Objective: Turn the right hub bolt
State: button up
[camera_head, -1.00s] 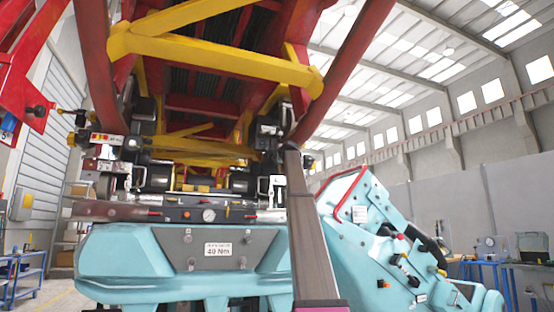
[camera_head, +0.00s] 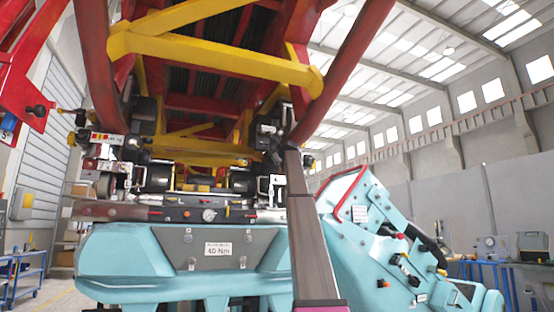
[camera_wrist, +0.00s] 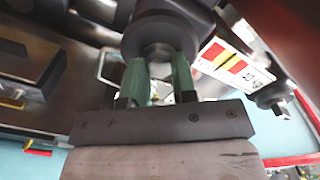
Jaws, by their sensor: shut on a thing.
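The right wheel assembly (camera_head: 268,140) is a dark hub cluster under the red and yellow train frame, right of centre in the head view. My arm reaches up to it, and my gripper is hidden there. In the wrist view, my gripper (camera_wrist: 160,76) has two green fingers pressed up against a dark round hub (camera_wrist: 158,36). The fingers are shut on the hub bolt, which is mostly hidden between the tips and under the hub. A bright gap shows between the fingers lower down.
Another bolt-like fitting (camera_wrist: 281,108) and a striped warning label (camera_wrist: 232,60) sit just right of my fingers. A dark plate (camera_wrist: 30,62) lies to the left. The teal train body (camera_head: 180,265) is below, and a teal console (camera_head: 375,250) stands right of my arm.

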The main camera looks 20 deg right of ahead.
jog(key=shift+s+f+m, duration=0.1)
jog(key=shift+f+m, duration=0.05)
jog(key=shift+m, duration=0.55)
jog(key=o, duration=0.9)
jog(key=shift+s, duration=0.1)
jog(key=s, duration=1)
jog(key=shift+s+d, duration=0.15)
jog(key=shift+s, duration=0.2)
